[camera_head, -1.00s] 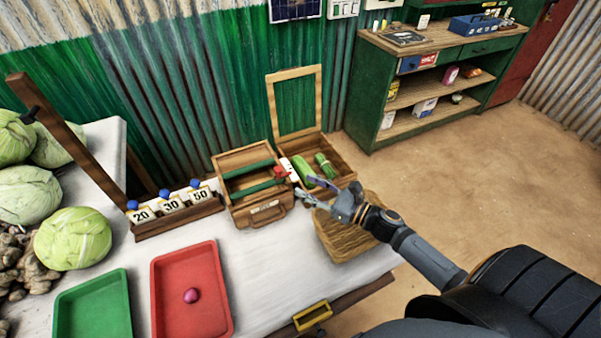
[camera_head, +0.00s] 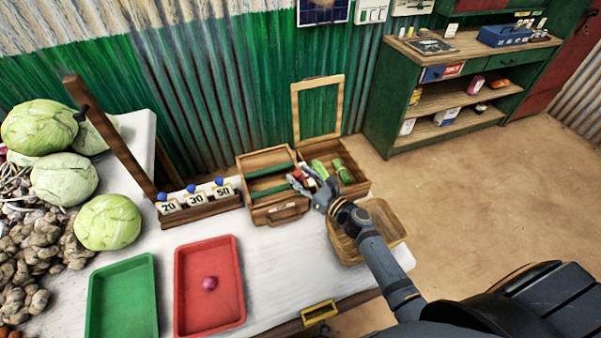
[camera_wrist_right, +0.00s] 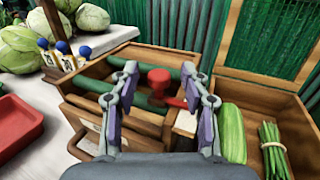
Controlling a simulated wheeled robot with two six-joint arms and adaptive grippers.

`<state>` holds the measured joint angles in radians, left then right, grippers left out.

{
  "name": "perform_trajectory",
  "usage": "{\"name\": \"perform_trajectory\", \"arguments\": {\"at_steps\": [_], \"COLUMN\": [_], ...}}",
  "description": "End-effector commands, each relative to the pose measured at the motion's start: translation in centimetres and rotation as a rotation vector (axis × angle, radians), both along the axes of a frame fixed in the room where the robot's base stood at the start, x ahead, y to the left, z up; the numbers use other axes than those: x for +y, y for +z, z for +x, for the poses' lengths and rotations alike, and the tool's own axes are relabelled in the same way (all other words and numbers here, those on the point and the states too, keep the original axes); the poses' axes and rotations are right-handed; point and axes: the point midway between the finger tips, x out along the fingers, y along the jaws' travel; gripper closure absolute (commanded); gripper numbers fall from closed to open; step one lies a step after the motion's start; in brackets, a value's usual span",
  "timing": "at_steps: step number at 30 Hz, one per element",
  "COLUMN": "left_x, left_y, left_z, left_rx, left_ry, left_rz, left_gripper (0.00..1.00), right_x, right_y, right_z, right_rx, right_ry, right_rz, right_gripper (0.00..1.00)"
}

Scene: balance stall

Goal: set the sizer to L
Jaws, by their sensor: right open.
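The sizer appears to be the wooden box (camera_head: 279,212) with green crossbars, a front handle and a red knob (camera_wrist_right: 159,78). In the right wrist view the knob has a red lever pointing right, toward a pale plate (camera_wrist_right: 186,123) on the box's right edge. I cannot read any letter there. My right gripper (camera_wrist_right: 160,84) is open, its fingers on either side of the knob in that view; contact is not clear. In the head view the gripper (camera_head: 309,182) is at the box's right side and partly hides the knob. My left gripper is out of view.
A rack with number cards (camera_head: 196,198) stands left. Red (camera_head: 241,318) and green (camera_head: 149,265) trays lie in front.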

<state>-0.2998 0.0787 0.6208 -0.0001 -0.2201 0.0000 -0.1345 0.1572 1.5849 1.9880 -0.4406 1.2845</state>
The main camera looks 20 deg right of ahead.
Motion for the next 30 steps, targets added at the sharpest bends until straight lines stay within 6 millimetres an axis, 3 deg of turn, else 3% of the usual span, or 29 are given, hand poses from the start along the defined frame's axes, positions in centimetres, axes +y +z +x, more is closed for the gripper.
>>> {"name": "perform_trajectory", "arguments": {"at_steps": [8,18,30], "left_x": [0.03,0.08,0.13], "left_y": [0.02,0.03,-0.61], "left_z": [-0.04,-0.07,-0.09], "left_rx": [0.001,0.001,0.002], "left_ry": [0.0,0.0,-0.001], "left_rz": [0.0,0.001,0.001], "left_gripper": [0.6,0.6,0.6], "right_x": [0.12,0.1,0.09], "right_y": [-0.06,-0.05,-0.18], "right_z": [0.23,0.21,0.64], "right_rx": [0.0,0.0,-0.001], "right_ry": [0.0,0.0,0.0], "right_rz": [0.0,0.0,0.0], "right_gripper": [0.54,0.99,1.0]}}
